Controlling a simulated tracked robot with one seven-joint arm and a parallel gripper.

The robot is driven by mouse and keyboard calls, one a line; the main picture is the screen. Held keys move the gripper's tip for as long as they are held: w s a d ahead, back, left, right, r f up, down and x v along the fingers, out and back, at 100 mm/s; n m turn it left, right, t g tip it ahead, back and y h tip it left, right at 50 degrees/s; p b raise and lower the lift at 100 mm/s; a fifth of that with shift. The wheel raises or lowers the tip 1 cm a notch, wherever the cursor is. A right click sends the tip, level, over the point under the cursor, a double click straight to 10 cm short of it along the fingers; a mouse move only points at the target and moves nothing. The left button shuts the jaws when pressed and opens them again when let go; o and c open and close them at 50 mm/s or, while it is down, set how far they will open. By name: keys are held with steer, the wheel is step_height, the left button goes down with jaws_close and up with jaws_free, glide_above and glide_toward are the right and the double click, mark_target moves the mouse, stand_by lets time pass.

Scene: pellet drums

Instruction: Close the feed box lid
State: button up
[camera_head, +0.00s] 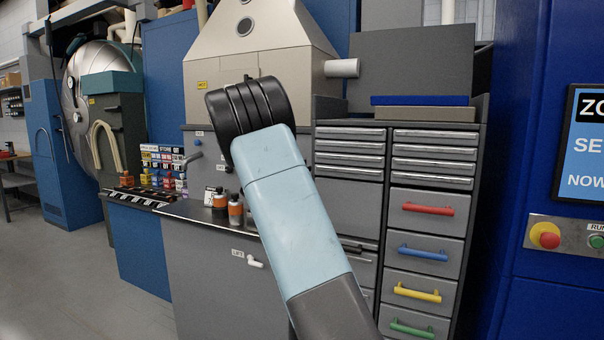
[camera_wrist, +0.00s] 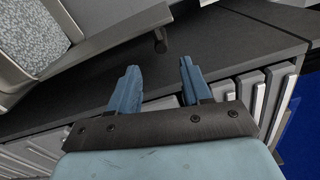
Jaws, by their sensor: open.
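A low grey box (camera_head: 425,114) sits on top of the drawer cabinet in the head view, with a blue strip (camera_head: 420,100) along its upper front. A large dark grey panel (camera_head: 410,58) stands upright behind it; it looks like the feed box lid, raised. My gripper (camera_wrist: 158,80) is open in the wrist view, with two blue fingers apart and nothing between them. It is over a dark flat top (camera_wrist: 230,45). A grey-rimmed opening with speckled grey contents (camera_wrist: 35,35) is at upper left, apart from the fingers. My gripper is hidden in the head view.
A beige hopper (camera_head: 260,65) with a side pipe (camera_head: 343,68) stands left of the box. Below are drawers with coloured handles (camera_head: 428,209). A blue machine (camera_head: 530,130) rises close on the right. Orange-topped jars (camera_head: 236,211) stand on the left counter.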

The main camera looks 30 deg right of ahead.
steer(key=x, duration=1.3)
jaws_close()
stand_by(0.4)
